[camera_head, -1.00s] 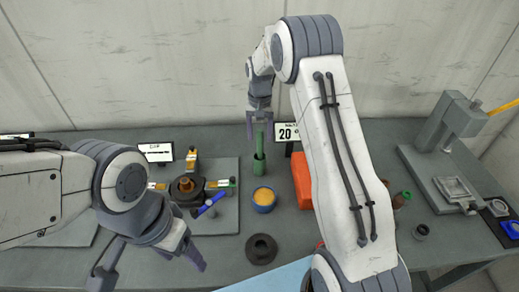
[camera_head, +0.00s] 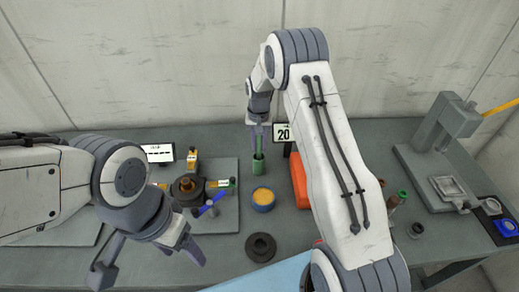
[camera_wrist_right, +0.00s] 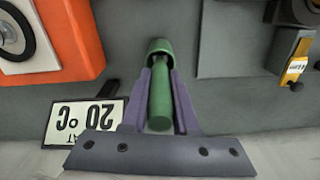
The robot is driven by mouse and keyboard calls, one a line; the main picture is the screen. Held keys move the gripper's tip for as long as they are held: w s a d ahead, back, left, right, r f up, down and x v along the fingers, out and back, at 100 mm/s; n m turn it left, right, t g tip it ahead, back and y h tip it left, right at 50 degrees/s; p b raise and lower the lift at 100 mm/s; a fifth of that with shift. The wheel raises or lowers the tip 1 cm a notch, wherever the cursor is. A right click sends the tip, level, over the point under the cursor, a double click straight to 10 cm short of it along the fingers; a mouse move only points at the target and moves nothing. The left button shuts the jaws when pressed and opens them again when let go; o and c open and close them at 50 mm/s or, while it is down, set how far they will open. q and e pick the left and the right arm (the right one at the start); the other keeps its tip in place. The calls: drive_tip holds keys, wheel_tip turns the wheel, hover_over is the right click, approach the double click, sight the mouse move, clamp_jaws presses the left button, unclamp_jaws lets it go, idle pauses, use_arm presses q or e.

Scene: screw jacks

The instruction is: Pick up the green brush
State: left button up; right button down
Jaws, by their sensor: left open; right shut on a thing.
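The green brush stands upright in a green cup (camera_head: 259,166) at the back middle of the bench. Its handle (camera_wrist_right: 160,104) lies between the two purple fingers of my right gripper (camera_head: 257,136) in the right wrist view. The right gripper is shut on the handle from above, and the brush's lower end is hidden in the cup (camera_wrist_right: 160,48). My left gripper (camera_head: 191,250) is open and empty over the front left of the bench, away from the brush.
A blue pot with yellow contents (camera_head: 263,199) and a dark ring (camera_head: 261,247) stand in front of the cup. An orange box (camera_head: 299,181) and a 20 °C sign (camera_head: 283,132) are close on the right. A jack assembly (camera_head: 188,188) stands on a grey plate at left.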

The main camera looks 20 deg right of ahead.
drive_tip(key=shift+w+r+b, duration=0.1)
drive_tip(key=shift+r+b, duration=0.2)
drive_tip(key=shift+r, duration=0.25)
wheel_tip(320, 180, up, 8)
drive_tip(key=b, duration=0.2)
drive_tip(key=shift+f+b, duration=0.2)
drive_tip(key=shift+b, duration=0.1)
drive_tip(key=shift+r, duration=0.65)
idle(0.8)
